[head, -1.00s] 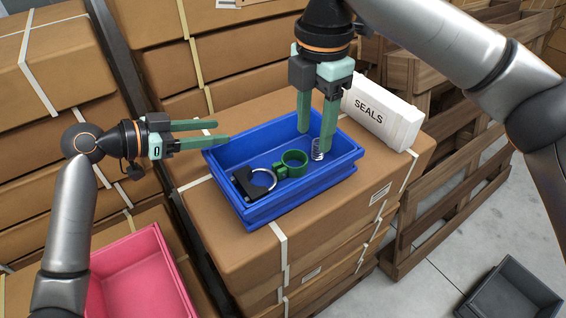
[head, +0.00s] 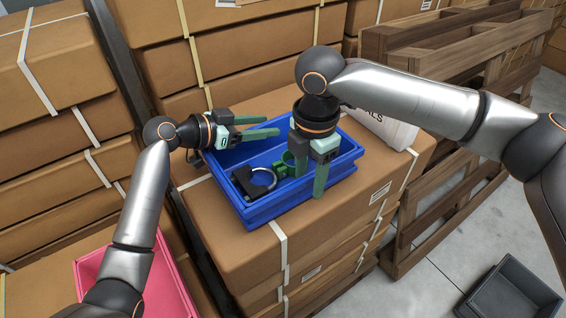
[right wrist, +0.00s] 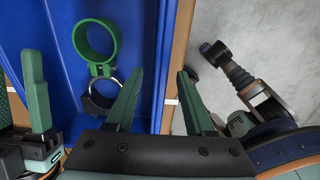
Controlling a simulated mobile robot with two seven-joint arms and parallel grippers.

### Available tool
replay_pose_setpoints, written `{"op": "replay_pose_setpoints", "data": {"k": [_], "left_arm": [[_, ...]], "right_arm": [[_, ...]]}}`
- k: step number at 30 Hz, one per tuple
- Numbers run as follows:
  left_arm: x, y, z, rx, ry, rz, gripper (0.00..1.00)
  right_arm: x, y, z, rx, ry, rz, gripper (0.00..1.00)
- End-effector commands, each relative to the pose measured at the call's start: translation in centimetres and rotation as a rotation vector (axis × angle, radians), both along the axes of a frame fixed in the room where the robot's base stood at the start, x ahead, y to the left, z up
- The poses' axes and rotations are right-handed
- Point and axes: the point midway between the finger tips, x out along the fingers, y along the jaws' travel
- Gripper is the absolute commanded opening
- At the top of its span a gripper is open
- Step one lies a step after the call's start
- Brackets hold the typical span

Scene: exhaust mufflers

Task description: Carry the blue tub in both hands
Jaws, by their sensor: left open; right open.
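The blue tub (head: 262,212) sits on the stacked cardboard boxes, holding a black clamp with a metal ring (head: 243,183) and a green ring clamp (head: 283,165). My left gripper (head: 272,126) is open, its fingers reaching over the tub's left and back part. My right gripper (head: 309,186) is open and points down at the tub's front right side. In the right wrist view its fingers (right wrist: 159,73) stand on either side of the tub's wall (right wrist: 160,40), with a gap around it. A left gripper finger (right wrist: 35,90) shows there too.
A white SEALS box (head: 385,125) stands behind the tub, partly hidden by my right arm. A pink tub (head: 92,262) is at lower left, a grey tub (head: 510,293) on the floor at lower right. Wooden pallets (head: 430,200) stand right of the boxes.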

Motion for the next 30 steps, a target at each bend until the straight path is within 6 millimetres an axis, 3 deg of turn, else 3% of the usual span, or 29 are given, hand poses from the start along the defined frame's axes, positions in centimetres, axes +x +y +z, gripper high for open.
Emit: {"op": "replay_pose_setpoints", "data": {"k": [5, 19, 30], "left_arm": [[0.0, 0.01, 0.0, 0.0, 0.0, 0.0, 0.54], [-0.01, 0.06, 0.0, 0.0, 0.0, 0.001, 0.01], [-0.01, 0.07, -0.02, 0.001, 0.001, 0.001, 0.0]], "right_arm": [[0.0, -0.01, 0.0, 0.0, 0.0, 0.0, 0.54], [-0.01, -0.01, 0.03, -0.001, 0.001, 0.0, 0.01], [-0.01, -0.01, 0.04, -0.001, 0.001, 0.0, 0.0]]}}
